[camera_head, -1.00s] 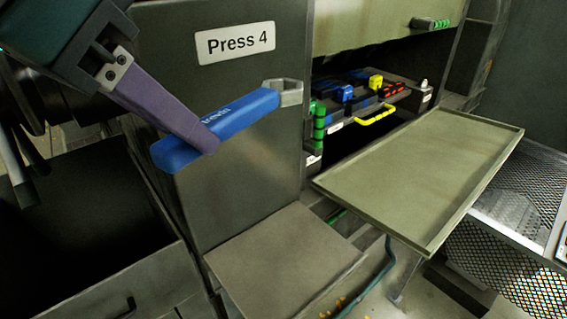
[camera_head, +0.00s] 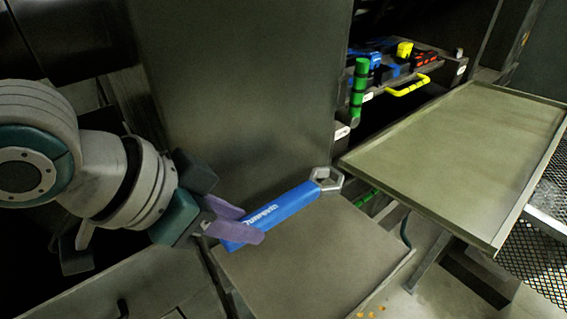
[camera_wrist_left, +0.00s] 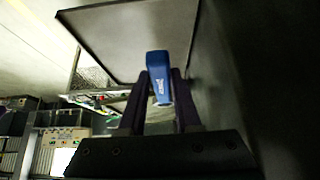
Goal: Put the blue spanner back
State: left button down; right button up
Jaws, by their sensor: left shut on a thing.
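The blue spanner (camera_head: 277,211) has a long blue handle and a grey metal ring head. My left gripper (camera_head: 240,228) has purple fingers and is shut on the handle's near left end. The ring head points away, to the upper right. In the head view the spanner shows over a flat grey plate (camera_head: 310,262) below the press panel; I cannot tell whether it touches it. The spanner (camera_wrist_left: 158,78) also shows between the left fingers (camera_wrist_left: 160,100) in the left wrist view. My right gripper is in neither view.
A large green-grey tray (camera_head: 455,150) stands out at the right. Behind it, a shelf holds blue, yellow and red tools (camera_head: 400,62), a yellow handle (camera_head: 408,86) and a green handle (camera_head: 359,88). A grey panel (camera_head: 240,90) rises behind the spanner. Metal mesh (camera_head: 540,262) lies at far right.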

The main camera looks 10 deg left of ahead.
pick_arm(q)
notch_tip(320, 180, down, 7)
jog(key=shift+w+f+b, duration=0.1)
jog(key=shift+f+b, duration=0.05)
jog(key=shift+b, duration=0.45)
jog(key=shift+f, duration=0.2)
jog(key=c, duration=0.6)
grip_release()
jog(key=shift+r, duration=0.1)
